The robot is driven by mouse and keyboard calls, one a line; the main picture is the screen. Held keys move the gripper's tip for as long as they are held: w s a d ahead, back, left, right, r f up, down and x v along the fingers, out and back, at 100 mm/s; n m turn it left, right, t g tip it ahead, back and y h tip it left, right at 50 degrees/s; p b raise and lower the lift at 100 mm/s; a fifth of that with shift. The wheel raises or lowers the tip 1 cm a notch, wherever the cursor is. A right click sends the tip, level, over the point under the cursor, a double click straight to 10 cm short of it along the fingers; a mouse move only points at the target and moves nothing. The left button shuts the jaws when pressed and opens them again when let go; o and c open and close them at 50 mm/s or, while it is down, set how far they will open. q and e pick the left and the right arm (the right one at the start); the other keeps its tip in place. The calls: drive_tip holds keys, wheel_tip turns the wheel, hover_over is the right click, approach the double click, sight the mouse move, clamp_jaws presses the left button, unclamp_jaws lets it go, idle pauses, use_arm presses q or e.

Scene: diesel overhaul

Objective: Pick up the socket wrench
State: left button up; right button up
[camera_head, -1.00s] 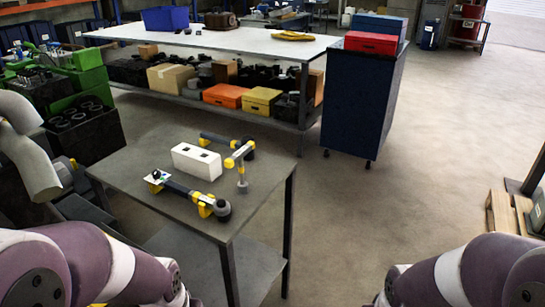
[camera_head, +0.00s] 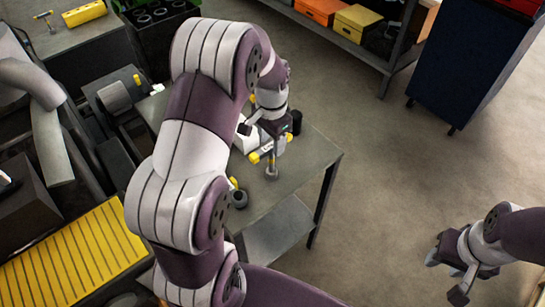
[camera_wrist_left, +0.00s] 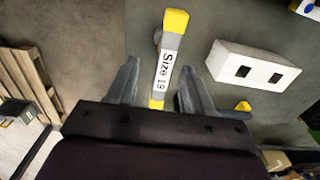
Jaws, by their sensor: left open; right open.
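A socket wrench (camera_head: 255,158) with a yellow and grey bar stands on the small table, its grey stem reaching down to a round foot. In the left wrist view its bar, labelled "Size 19" (camera_wrist_left: 163,73), lies between the two fingers of my open left gripper (camera_wrist_left: 158,82), with space visible on both sides. In the head view my left gripper (camera_head: 267,137) is just above the bar and partly hides it. My right gripper (camera_head: 444,281) is open and empty over the floor at the lower right.
A white block with two square holes (camera_wrist_left: 253,66) lies right beside the wrench. Another tool (camera_head: 238,196) lies near the table's front, mostly hidden by my left arm. The small table (camera_head: 312,160) has bare room at its right. A blue cabinet (camera_head: 468,65) stands behind.

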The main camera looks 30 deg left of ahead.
sight(272, 144)
use_arm(q)
drive_tip(key=f, duration=0.1)
drive_tip(key=f+p, duration=0.1)
drive_tip(key=f, duration=0.3)
drive_tip(key=shift+w+a+f+p, duration=0.2)
drive_tip(key=shift+w+f+p, duration=0.05)
drive_tip(key=shift+w+p, duration=0.05)
drive_tip(key=shift+f, duration=0.15)
drive_tip(key=shift+d, duration=0.1)
use_arm(e)
drive_tip(key=shift+w+a+r, duration=0.1)
drive_tip(key=shift+w+r, duration=0.25)
drive_tip(key=shift+r, duration=0.4)
use_arm(q)
drive_tip(key=shift+w, duration=0.1)
clamp_jaws()
